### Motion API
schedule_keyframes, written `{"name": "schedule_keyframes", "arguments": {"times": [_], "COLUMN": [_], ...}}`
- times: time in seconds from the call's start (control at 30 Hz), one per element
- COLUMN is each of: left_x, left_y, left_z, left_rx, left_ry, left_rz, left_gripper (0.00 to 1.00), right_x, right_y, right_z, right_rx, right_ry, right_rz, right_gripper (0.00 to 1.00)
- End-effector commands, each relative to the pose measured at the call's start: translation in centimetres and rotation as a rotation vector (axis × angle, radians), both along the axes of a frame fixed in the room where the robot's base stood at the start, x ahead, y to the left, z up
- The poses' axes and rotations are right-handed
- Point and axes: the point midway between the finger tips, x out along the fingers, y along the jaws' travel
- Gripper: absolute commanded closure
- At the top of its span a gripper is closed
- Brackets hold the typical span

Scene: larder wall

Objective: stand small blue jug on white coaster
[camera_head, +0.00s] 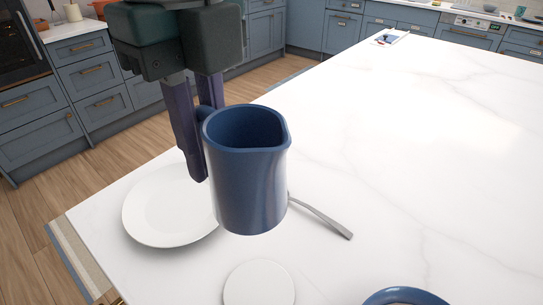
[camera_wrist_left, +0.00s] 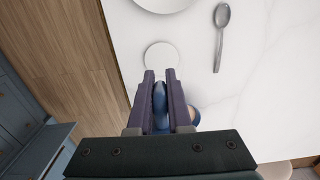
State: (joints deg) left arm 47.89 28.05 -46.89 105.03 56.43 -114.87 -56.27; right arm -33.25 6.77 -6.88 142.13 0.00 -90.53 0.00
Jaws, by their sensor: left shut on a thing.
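The small blue jug (camera_head: 252,190) is upright in the head view, apparently raised above the white counter. My left gripper (camera_head: 202,145) is shut on the jug's handle at its left side. In the left wrist view the blue handle (camera_wrist_left: 160,100) shows between the fingers (camera_wrist_left: 160,78); most of the jug is hidden there. The white coaster (camera_head: 259,284) lies flat and bare on the counter, nearer the bottom edge than the jug in the head view. It also shows beyond the fingertips in the left wrist view (camera_wrist_left: 161,56). My right gripper is not in view.
A white plate (camera_head: 160,212) lies left of the jug. A spoon (camera_head: 325,217) lies to the right, its other end hidden behind the jug. A blue rounded rim (camera_head: 405,295) is cut off at the bottom edge. The counter (camera_head: 430,160) farther right is clear.

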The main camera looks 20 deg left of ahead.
Motion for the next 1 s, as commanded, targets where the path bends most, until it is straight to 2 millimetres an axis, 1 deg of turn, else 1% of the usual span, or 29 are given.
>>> {"name": "schedule_keyframes", "arguments": {"times": [0.03, 0.07, 0.17, 0.3, 0.4, 0.5, 0.67, 0.83, 0.9, 1.0], "left_x": [-0.2, -0.2, -0.2, -0.2, -0.1, -0.1, 0.0, -0.1, 0.0, 0.0], "left_y": [-0.1, 0.0, 0.1, 0.0, 0.0, 0.0, 0.0, 0.0, 0.0, 0.0], "left_z": [-1.9, -2.6, -5.4, -9.6, -12.1, -13.8, -15.1, -17.7, -18.4, -18.6], "left_rx": [-0.002, 0.000, 0.002, 0.002, 0.000, 0.001, 0.001, 0.001, 0.001, 0.000], "left_ry": [0.007, 0.008, 0.009, 0.008, 0.006, 0.004, 0.002, 0.003, 0.002, 0.000], "left_rz": [0.001, 0.002, 0.002, 0.004, 0.003, 0.001, 0.002, 0.002, 0.001, 0.000], "left_gripper": [1.00, 1.00, 1.00, 1.00, 1.00, 1.00, 1.00, 1.00, 1.00, 1.00], "right_x": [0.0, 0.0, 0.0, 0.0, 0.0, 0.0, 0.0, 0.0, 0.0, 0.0], "right_y": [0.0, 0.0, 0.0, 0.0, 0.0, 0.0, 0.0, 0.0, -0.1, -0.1], "right_z": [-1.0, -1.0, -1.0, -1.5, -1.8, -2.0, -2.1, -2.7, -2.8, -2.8], "right_rx": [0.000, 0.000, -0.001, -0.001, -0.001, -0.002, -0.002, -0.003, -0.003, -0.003], "right_ry": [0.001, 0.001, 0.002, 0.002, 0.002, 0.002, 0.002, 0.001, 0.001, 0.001], "right_rz": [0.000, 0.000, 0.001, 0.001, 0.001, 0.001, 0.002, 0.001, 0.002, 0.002], "right_gripper": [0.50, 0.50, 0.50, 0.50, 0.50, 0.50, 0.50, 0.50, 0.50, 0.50]}}
